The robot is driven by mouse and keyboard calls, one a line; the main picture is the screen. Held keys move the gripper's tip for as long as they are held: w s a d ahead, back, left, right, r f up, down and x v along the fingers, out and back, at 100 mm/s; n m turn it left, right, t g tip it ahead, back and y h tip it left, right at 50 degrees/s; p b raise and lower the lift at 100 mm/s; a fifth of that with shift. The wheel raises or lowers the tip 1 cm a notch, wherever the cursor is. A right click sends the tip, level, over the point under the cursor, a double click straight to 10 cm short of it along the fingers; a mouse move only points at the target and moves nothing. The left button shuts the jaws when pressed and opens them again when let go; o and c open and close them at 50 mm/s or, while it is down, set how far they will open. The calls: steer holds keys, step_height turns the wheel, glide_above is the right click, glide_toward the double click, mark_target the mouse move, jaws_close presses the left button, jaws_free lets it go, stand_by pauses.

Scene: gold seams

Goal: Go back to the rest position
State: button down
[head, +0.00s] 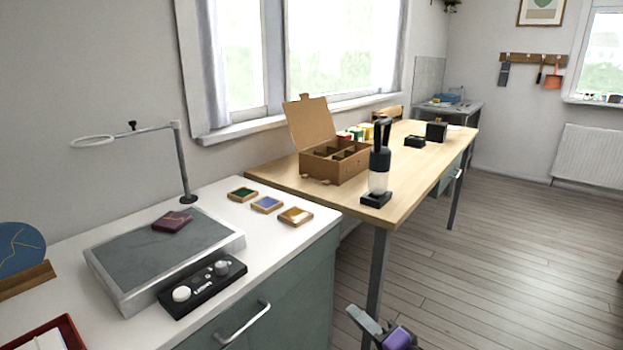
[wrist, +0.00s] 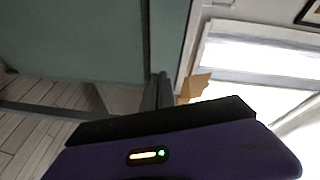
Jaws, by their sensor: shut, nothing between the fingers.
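My gripper is low at the bottom of the head view (head: 366,321), in front of the green cabinet and the wooden table's leg, over the floor. Its purple housing shows beside it, cut off by the frame edge. In the wrist view the dark fingers (wrist: 158,85) stand close together, shut and empty. The purple and black housing with a small lit indicator fills the lower part of that view. The gripper touches nothing that I can see.
A white worktop (head: 310,230) on a green cabinet (head: 300,290) stands at left, with a grey slab tray (head: 110,280) and lamp. A wooden table (head: 440,153) behind holds an open cardboard box (head: 335,165) and a dark-topped jar (head: 379,180). The wooden floor (head: 530,250) at right is clear.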

steer(key=s+d+f+n+t+h, duration=0.1)
steer(key=s+d+f+h, duration=0.1)
steer(key=s+d+h, duration=0.3)
steer(key=s+d+f+n+t+h, duration=0.1)
steer(key=s+d, duration=0.1)
steer(key=s, duration=0.6)
steer(key=s+d+f+t+h, duration=0.1)
steer(key=s+d+f+h, duration=0.1)
steer(key=s+d+h, duration=0.3)
steer(key=s+a+r+n+g+y, duration=0.1)
steer(key=s+r+n, duration=0.2)
steer(key=s, duration=1.2)
steer(key=s+a+r+n+g+y, duration=0.1)
steer(key=s+r+n+g, duration=0.15)
steer(key=s, duration=1.25)
step_height(320, 180, up, 17)
steer(key=p, duration=1.7)
steer(key=shift+t, duration=0.45)
